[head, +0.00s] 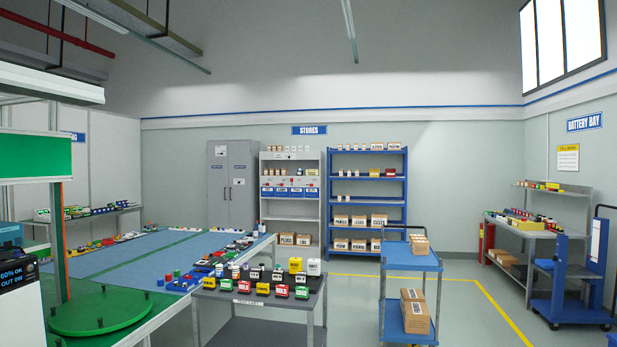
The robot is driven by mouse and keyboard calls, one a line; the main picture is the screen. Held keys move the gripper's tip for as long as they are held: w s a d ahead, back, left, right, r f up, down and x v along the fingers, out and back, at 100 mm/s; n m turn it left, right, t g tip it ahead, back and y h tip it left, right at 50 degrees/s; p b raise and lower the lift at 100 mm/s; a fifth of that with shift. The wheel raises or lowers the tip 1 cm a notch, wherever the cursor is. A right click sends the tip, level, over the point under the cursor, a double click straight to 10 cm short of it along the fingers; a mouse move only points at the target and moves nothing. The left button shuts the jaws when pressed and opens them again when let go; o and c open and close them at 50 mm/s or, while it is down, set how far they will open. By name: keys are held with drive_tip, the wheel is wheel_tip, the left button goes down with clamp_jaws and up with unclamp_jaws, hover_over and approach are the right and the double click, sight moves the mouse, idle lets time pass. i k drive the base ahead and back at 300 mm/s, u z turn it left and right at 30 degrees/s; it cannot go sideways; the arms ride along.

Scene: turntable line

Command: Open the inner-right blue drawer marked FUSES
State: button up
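A row of several blue drawers with white labels sits in the grey shelf unit (290,156) at the back wall, below the STORES sign (309,130). The inner-right blue drawer (297,192) is in this row, right of the middle. The labels are too small to read, so I cannot make out FUSES. The drawer fronts look level with each other and shut. My gripper is not in view.
A dark table with small coloured items (262,300), a blue worktable (150,262) and a blue cart with boxes (410,262) stand between me and the shelf unit. Grey lockers (232,183) and a blue rack (367,215) flank it.

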sight(294, 192)
drive_tip(key=z, duration=1)
drive_tip(key=i, duration=7.25)
